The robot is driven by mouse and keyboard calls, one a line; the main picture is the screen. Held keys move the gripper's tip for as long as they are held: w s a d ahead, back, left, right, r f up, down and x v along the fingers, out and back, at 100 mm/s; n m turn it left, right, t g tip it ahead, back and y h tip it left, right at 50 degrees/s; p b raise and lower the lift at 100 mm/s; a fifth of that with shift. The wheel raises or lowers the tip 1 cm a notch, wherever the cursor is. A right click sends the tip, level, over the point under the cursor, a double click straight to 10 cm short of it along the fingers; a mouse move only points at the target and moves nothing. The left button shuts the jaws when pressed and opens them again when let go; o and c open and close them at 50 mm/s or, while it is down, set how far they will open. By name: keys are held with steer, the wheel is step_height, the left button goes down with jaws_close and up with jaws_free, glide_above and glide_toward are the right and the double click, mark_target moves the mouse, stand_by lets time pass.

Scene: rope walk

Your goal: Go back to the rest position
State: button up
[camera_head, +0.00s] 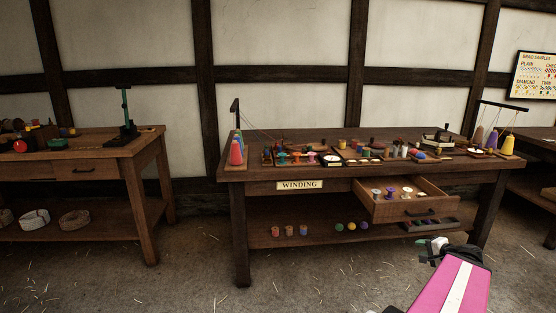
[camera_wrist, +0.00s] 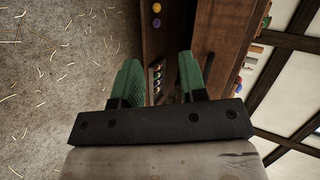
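My gripper (camera_wrist: 158,80) has two green fingers that stand apart in the wrist view, with nothing held between them. Behind the gap, the wrist view shows dark wood and a small row of items on the bench's lower part. In the head view my pink arm reaches in from the bottom right. Its dark end is in front of the right side of the winding bench (camera_head: 298,171), below the open drawer (camera_head: 388,213). The fingers are small and partly hidden there.
The drawer juts out with spools inside. A dark tray (camera_head: 430,225) and coloured balls (camera_head: 351,226) lie on the lower shelf. Spools and tools crowd the bench top. Another bench (camera_head: 95,150) stands at left. The straw-strewn floor (camera_head: 190,270) in front is clear.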

steer(key=a+f+n+g+h, duration=0.1)
steer(key=a+f+n+g, duration=0.2)
steer(key=a, duration=0.8)
steer(key=a+f+n+g+h, duration=0.2)
steer(key=a+n+g, duration=0.3)
steer(key=a, duration=0.7)
steer(key=a+f+n+g+h, duration=0.1)
steer(key=a+f+n+g, duration=0.2)
steer(key=a, duration=0.9)
step_height(320, 180, down, 2)
steer(key=shift+w+n+g+h, duration=0.3)
steer(key=shift+n+g, duration=0.1)
steer(key=shift+n, duration=0.6)
